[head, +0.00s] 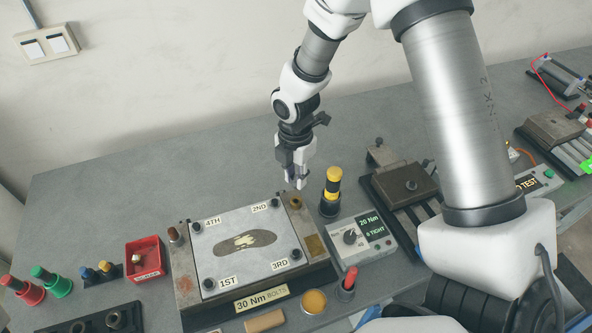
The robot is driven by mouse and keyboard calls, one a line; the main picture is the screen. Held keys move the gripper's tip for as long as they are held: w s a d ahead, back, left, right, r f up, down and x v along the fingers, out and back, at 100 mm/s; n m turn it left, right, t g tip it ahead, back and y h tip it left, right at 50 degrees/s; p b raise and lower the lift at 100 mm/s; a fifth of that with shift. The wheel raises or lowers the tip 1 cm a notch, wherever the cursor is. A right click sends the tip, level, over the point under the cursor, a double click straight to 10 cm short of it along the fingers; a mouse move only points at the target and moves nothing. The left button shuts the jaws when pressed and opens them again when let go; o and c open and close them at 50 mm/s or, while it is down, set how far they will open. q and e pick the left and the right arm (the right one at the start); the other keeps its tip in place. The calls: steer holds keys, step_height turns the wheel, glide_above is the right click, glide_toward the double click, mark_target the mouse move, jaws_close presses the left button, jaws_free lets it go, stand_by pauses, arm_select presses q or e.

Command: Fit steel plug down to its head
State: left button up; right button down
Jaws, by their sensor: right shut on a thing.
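My right gripper (293,180) is shut, just above the far right corner of the steel mould block (184,283). What it holds is mostly hidden by the fingers and very small; it appears to be the steel plug. A brass-coloured round seat (296,202) shows on the block just below the fingertips. I cannot tell whether the held thing touches it. A brown round plug (174,235) stands at the block's far left corner. The light plate (220,270) on the block has bolts at its corners and a foot-shaped mark. My left gripper is not in view.
A yellow-and-black tool (331,190) stands close right of the gripper. A torque box (361,238) and a dark clamp rig (405,185) lie further right. A red bin (146,258) and coloured handled tools (50,280) are left. The table behind the block is clear.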

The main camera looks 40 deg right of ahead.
mark_target(295, 188)
steer(key=f+b, duration=0.1)
steer(key=f, duration=0.2)
steer(key=shift+s, duration=0.2)
steer(key=shift+w+f, duration=0.25)
steer(key=shift+f, duration=0.15)
steer(key=shift+s, duration=0.1)
steer(key=shift+s+r, duration=0.1)
stand_by(0.6)
steer(key=shift+p, duration=0.5)
